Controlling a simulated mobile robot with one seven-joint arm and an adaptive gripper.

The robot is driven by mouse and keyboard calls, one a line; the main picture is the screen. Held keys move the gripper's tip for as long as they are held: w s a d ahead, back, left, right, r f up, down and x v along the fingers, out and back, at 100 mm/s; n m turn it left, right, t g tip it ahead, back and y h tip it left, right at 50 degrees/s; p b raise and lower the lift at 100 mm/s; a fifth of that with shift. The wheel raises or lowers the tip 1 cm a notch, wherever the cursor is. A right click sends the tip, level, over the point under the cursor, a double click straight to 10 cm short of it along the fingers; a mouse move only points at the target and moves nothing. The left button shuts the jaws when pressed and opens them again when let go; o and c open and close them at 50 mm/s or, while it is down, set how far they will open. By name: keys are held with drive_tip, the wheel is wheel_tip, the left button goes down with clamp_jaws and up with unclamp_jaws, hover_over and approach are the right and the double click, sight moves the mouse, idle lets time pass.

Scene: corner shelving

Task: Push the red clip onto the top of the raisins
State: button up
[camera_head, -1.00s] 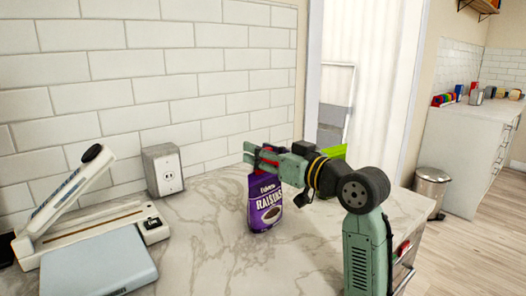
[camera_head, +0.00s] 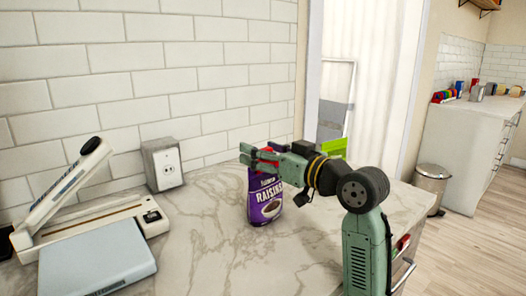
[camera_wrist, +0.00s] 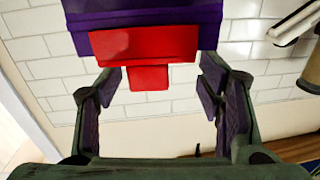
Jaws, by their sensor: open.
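The purple raisins bag (camera_head: 264,206) stands upright on the marble counter in the head view. Its top edge is hidden behind my gripper (camera_head: 246,154). In the wrist view the bag (camera_wrist: 150,14) fills the top of the picture. The red clip (camera_wrist: 146,55) lies across the bag's edge there, with its tab pointing down the picture. My open gripper (camera_wrist: 161,80) has one finger on each side of the clip, with a gap on both sides. In the head view only small bits of red show between the fingers, so how far the clip sits on the bag is unclear.
A white and grey appliance with a raised arm (camera_head: 95,262) is on the counter at left. A bright green object (camera_head: 334,147) is partly hidden behind my arm.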

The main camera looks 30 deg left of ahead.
drive_tip(key=v, duration=1.2)
drive_tip(key=shift+s+d, duration=0.1)
idle(0.4)
